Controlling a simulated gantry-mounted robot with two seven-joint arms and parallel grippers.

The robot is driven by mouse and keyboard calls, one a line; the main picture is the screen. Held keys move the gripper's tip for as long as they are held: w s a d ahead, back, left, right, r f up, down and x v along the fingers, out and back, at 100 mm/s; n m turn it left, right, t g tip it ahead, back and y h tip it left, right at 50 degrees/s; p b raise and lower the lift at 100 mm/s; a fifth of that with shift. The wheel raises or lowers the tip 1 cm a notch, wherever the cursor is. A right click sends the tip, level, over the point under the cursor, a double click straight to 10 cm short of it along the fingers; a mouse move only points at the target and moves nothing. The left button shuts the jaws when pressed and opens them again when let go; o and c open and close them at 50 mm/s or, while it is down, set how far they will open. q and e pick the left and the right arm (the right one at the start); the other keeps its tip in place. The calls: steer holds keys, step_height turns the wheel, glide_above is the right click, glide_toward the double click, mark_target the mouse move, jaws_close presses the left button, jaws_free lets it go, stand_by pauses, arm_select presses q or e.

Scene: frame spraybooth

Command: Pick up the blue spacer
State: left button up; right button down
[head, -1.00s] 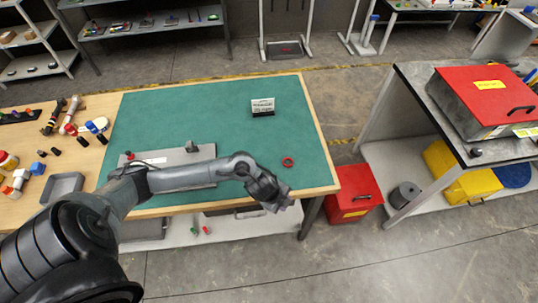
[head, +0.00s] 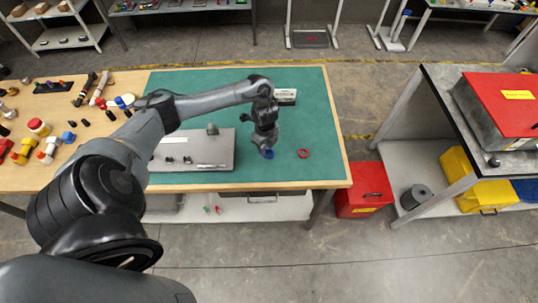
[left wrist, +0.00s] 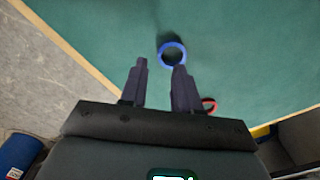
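The blue spacer (head: 269,154) is a small ring on the green mat (head: 300,110); in the head view my left gripper partly hides it. In the left wrist view the blue spacer (left wrist: 172,53) lies flat just beyond the fingertips, nearer the right finger. My left gripper (head: 267,147) points down over the mat beside it. In the left wrist view the gripper (left wrist: 160,66) is open, with nothing between its fingers. My right gripper is not in view.
A red ring (head: 303,153) lies close by on the mat and also shows beside the right finger (left wrist: 209,104). A grey plate with small black parts (head: 215,158) lies to the left. A small sign (head: 287,96) stands behind. The mat's right side is mostly clear.

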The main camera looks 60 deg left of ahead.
arm_select(q)
steer(key=shift+f, duration=2.6)
jaws_close()
